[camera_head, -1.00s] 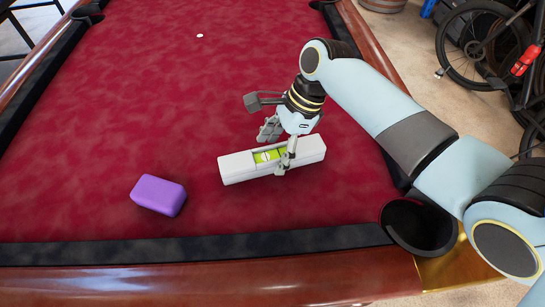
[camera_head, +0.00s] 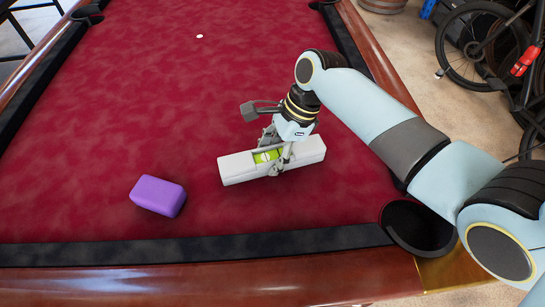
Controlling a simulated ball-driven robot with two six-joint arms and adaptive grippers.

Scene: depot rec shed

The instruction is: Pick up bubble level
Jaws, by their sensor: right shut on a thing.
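The bubble level (camera_head: 308,151) is a pale grey bar with a bright green-yellow vial window in its middle. It lies on the red cloth of the pool table, slightly tilted in the picture with its right end farther back. My right gripper (camera_head: 274,154) comes down over its middle and is shut on it, one finger on the near side and the other on the far side. The far finger is partly hidden. The level appears to rest on the cloth. My left gripper is not in view.
A purple block (camera_head: 158,195) lies on the cloth to the left of the level. The table's dark cushion and wooden rail (camera_head: 200,279) run along the near edge, with a corner pocket (camera_head: 417,226) at the right. A small white spot (camera_head: 199,36) is far back. The cloth behind is clear.

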